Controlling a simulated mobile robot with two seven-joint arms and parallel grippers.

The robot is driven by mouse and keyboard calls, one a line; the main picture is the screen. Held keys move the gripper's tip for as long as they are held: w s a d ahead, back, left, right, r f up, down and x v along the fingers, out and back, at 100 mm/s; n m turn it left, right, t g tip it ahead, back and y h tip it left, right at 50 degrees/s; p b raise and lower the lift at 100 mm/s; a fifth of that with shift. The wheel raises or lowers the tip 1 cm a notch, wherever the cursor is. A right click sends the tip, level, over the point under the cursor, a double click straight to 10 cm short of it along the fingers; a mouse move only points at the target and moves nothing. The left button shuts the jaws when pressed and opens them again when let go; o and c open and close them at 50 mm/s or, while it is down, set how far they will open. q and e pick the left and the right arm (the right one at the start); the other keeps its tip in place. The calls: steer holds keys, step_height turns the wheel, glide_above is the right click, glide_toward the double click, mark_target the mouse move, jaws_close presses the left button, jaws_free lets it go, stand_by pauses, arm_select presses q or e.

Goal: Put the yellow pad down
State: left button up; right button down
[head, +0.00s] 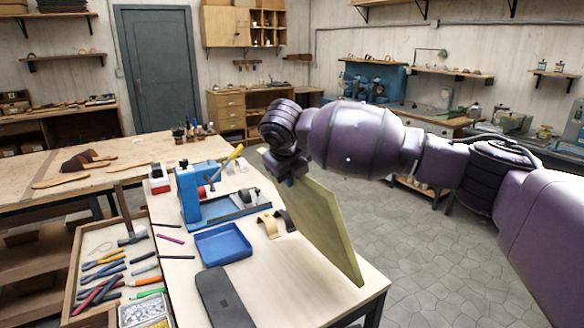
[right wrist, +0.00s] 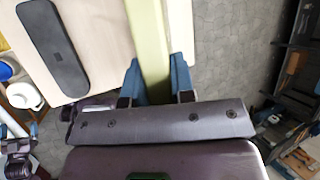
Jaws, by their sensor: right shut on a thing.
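The yellow pad (head: 328,228) is a flat olive-yellow board, held on edge and slanting down to the right along the right side of the light table (head: 270,293). My right gripper (head: 287,168) is shut on its upper left end. In the right wrist view, the pad (right wrist: 149,40) stands edge-on between the two blue fingers of the gripper (right wrist: 157,84). I cannot tell whether the pad's lower edge touches the table. My left gripper is not in view.
On the table are a blue tray (head: 223,245), a dark grey slab (head: 223,298), a blue machine (head: 205,197) and sandal straps (head: 270,226). A tool tray (head: 107,262) stands at the left. The table's front right is bare; open floor lies beyond its right edge.

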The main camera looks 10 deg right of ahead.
steer(key=shift+f, duration=1.85)
steer(key=c, duration=1.2)
jaws_free()
steer(key=shift+f, duration=0.25)
steer(key=shift+c, duration=0.2)
steer(key=shift+o, duration=1.4)
steer(key=shift+s, duration=0.1)
steer(key=shift+r, duration=0.1)
steer(key=b+v, duration=0.1)
steer(key=v, duration=1.1)
